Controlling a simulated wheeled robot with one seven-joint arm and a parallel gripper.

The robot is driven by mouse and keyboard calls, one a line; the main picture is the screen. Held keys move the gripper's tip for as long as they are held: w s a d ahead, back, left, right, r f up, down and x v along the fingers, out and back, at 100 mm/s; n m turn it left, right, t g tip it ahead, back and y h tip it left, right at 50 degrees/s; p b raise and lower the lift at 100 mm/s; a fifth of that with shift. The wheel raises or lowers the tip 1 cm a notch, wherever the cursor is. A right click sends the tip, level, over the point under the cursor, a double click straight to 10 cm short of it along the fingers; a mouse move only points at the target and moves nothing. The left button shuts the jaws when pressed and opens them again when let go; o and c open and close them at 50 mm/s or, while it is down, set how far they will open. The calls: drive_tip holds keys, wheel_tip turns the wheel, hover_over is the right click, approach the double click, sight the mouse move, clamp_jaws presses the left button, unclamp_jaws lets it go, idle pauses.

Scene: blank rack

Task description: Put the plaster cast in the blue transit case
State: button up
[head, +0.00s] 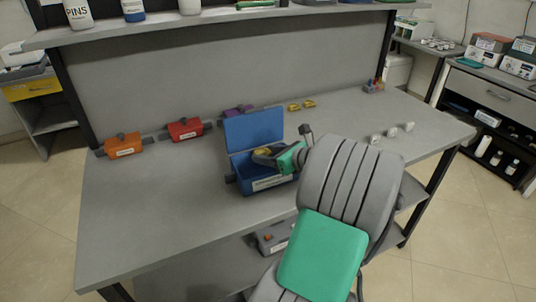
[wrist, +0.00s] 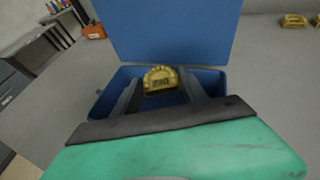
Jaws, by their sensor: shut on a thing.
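The blue transit case (head: 262,186) stands on the grey bench with its lid raised at the back. The raised lid fills the top of the wrist view (wrist: 175,32). My gripper (head: 263,154) reaches in from the right over the open case. In the wrist view my gripper (wrist: 160,90) has its dark fingers on either side of a yellow arch-shaped plaster cast (wrist: 160,78) and is shut on it. The cast appears within the case's opening, in front of the lid. Whether it touches the case floor is hidden.
Orange (head: 123,146), red (head: 186,129) and purple (head: 237,112) cases line the bench's back left. More yellow casts (head: 301,105) lie behind the blue case, and several white pieces (head: 392,132) lie to its right. A shelf (head: 230,13) overhangs the back. The bench's front left is clear.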

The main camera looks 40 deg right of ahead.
drive_tip(key=shift+f, duration=0.1)
drive_tip(key=o, duration=1.4)
drive_tip(key=shift+f, duration=0.1)
drive_tip(key=shift+s+d+r, duration=0.1)
drive_tip(key=shift+s+r, duration=0.1)
drive_tip(key=shift+r, duration=0.05)
drive_tip(key=a+v, duration=0.1)
drive_tip(key=v, duration=1)
drive_tip(key=shift+s+d+p, duration=0.3)
drive_tip(key=shift+s+d, duration=0.05)
drive_tip(key=shift+d, duration=0.05)
drive_tip(key=shift+r, duration=0.1)
